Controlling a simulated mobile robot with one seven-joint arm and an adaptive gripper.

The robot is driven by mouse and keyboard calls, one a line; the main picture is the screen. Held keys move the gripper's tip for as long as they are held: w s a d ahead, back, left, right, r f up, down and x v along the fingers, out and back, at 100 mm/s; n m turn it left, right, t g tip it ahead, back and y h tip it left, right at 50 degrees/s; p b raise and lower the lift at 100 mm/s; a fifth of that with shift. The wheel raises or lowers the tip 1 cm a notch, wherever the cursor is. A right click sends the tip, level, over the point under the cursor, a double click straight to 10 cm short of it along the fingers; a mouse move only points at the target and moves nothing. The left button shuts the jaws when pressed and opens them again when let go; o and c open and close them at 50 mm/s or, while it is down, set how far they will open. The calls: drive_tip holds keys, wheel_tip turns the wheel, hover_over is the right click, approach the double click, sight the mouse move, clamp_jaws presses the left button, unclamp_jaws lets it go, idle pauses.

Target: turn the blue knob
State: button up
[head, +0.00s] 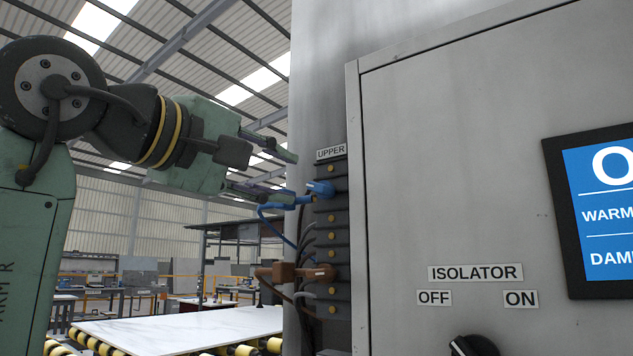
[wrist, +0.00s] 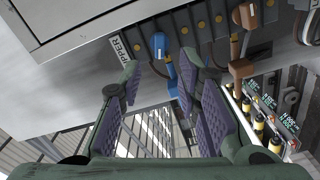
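A blue fitting (head: 321,188) sits near the top of a dark vertical strip, under the UPPER label, with a blue cable hanging from it. It looks more like a plug or lever than a round knob. It also shows in the wrist view (wrist: 159,45), ahead of the fingertips and roughly between them. My gripper (head: 290,178) is open and empty, just left of the fitting. The lower finger overlaps the blue part in the head view, and I cannot tell whether they touch. In the wrist view my gripper (wrist: 158,78) shows both purple pads spread apart.
A brown fitting (head: 294,272) with its cable sticks out lower on the same dark strip (head: 333,228). The grey cabinet (head: 450,150) stands to the right, with a black isolator knob (head: 474,346) and a blue screen (head: 605,205). A white slab (head: 180,328) on rollers lies below left.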

sight(313, 186)
drive_tip(key=p+x, duration=0.2)
drive_tip(key=x, duration=0.7)
drive_tip(key=shift+c, duration=0.3)
drive_tip(key=shift+s, duration=0.1)
clamp_jaws()
